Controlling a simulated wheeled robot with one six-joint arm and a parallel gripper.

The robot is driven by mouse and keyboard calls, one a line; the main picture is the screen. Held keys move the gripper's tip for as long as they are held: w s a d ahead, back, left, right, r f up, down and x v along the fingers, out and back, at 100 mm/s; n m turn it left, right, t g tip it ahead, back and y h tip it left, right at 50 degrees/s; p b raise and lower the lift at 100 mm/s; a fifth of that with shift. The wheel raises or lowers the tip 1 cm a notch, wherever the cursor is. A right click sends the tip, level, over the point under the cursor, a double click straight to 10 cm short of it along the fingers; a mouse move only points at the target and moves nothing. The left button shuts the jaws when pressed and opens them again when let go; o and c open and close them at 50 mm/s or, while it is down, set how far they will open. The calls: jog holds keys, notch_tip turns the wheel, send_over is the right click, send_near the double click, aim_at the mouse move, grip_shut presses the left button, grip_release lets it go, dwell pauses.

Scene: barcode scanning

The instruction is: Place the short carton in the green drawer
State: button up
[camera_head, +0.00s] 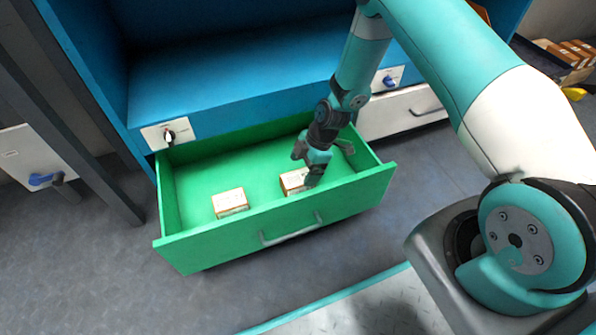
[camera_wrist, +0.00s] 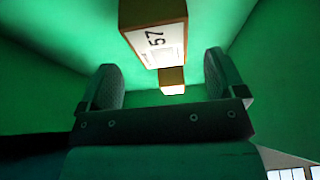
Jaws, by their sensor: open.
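The green drawer (camera_head: 276,230) is pulled open below the blue cabinet. Two small brown-and-white cartons are inside it. One carton (camera_head: 230,202) sits at the left near the front wall; the other carton (camera_head: 293,182) is to its right, partly hidden by my gripper (camera_head: 321,152). My gripper is open and over the drawer's right half. In the wrist view the gripper (camera_wrist: 162,76) has its jaws apart with nothing held. A carton (camera_wrist: 153,30) labelled "57" and a smaller-looking carton (camera_wrist: 173,80) lie beyond the jaws. I cannot tell which is the short carton.
The blue cabinet (camera_head: 220,95) stands behind the drawer. A white drawer (camera_head: 400,112) is shut to the right. Dark posts stand at the left. A box of brown items (camera_head: 565,55) is at the far right. Floor shows around the drawer.

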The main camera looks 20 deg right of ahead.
jog(key=p+v, duration=0.2)
jog(key=v, duration=0.3)
jog(key=shift+r, duration=0.3)
jog(key=s+a+r+m, duration=0.1)
jog(key=a+r+m, duration=0.25)
jog(key=r, duration=1.05)
notch_tip(320, 180, up, 11)
jog(key=m, duration=0.2)
send_over(298, 181)
jog(key=s+a, duration=0.3)
jog(key=s, duration=0.2)
jog(key=s+r+m, duration=0.2)
jog(key=s+r, duration=0.3)
jog(key=s, duration=0.4)
jog(key=s+a+r+m, duration=0.1)
jog(key=s+r+m, duration=0.2)
jog(key=s+r, duration=0.3)
jog(key=s, duration=0.3)
jog(key=shift+s+r, duration=0.15)
jog(key=shift+r, duration=0.1)
jog(key=shift+m, duration=0.25)
